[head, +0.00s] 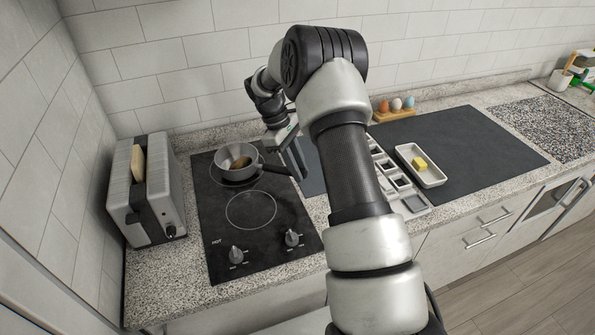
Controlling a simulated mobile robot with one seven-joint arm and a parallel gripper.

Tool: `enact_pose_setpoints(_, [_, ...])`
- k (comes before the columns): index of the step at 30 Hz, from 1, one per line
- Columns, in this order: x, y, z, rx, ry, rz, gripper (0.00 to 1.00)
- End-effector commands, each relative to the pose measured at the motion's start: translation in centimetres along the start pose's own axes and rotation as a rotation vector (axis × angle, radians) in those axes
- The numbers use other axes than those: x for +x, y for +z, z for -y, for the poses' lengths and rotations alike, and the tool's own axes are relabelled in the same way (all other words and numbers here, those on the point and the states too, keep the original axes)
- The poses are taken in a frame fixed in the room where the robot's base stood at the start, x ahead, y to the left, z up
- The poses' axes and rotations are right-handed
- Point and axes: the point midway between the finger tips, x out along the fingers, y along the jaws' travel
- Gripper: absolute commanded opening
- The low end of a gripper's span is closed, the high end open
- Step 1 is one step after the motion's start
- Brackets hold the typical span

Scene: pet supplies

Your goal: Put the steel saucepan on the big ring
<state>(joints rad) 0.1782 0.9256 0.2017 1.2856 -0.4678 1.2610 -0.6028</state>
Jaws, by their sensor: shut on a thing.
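The steel saucepan (224,156) is at the back of the black hob (215,220), over the rear ring, with something brownish inside. Its dark handle (273,169) points right toward my gripper (290,163). My gripper is shut on the handle; the fingertips are partly hidden by the arm's angle. The pan looks upright. I cannot tell whether its base touches the hob. The front ring (251,209) is bare and fully outlined; the rear ring is mostly covered by the pan, so their sizes are hard to compare.
A toaster (150,200) with bread stands left of the hob. Two knobs (236,254) sit at the hob's front. Right of my arm are a compartmented tray, a white dish (432,172) with a yellow block, and an egg holder (393,115). A tiled wall is behind.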

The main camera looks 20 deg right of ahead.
Motion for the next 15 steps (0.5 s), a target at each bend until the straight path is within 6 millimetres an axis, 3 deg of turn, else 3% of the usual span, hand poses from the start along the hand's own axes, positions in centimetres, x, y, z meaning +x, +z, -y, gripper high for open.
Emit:
enact_pose_setpoints(3, [1.1, -0.6, -0.1, 0.002, 0.001, -0.003, 0.0])
enact_pose_setpoints(14, [1.6, -0.8, -0.1, 0.002, 0.003, -0.005, 0.0])
enact_pose_setpoints(15, [1.7, -0.7, 0.0, 0.001, 0.001, -0.001, 0.26])
